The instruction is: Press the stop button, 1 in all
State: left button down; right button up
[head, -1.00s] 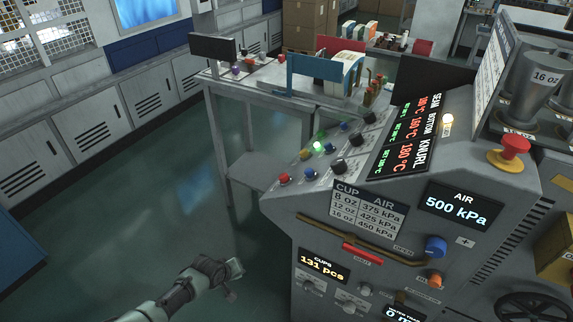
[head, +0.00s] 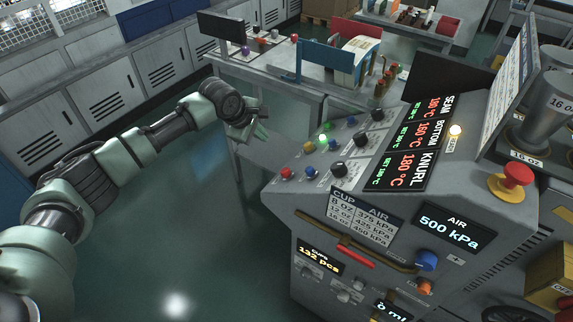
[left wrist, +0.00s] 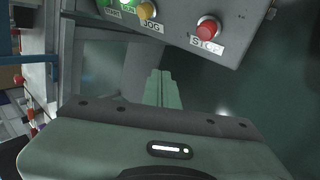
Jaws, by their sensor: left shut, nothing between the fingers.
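The stop button is a round red button (head: 286,172) at the left front corner of the sloped grey control panel in the head view. In the left wrist view the red button (left wrist: 208,28) sits above its STOP label, near the top right. My left gripper (head: 260,134) is shut and empty, left of the panel and beyond the button, apart from it. Its closed fingers (left wrist: 163,88) show in the left wrist view, below and left of the button. My right gripper is not in view.
A yellow JOG button (left wrist: 147,11) and a lit green button (head: 324,139) are on the same panel. A larger red mushroom button (head: 517,174) on a yellow base stands at the machine's right. A table (head: 232,64) stands behind. Open floor lies left of the machine.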

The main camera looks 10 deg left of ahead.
aim_at(286, 173)
pick_arm(q)
jog(key=shift+s+a, duration=0.1)
jog(key=d+f+b, duration=0.1)
jog(key=f+b, duration=0.1)
jog(key=s+d+f+b, duration=0.1)
jog(key=d+f+b, duration=0.3)
jog(key=f, duration=0.1)
jog(key=shift+s, duration=0.35)
jog(key=shift+f, duration=0.1)
dwell(0.5)
dwell(1.4)
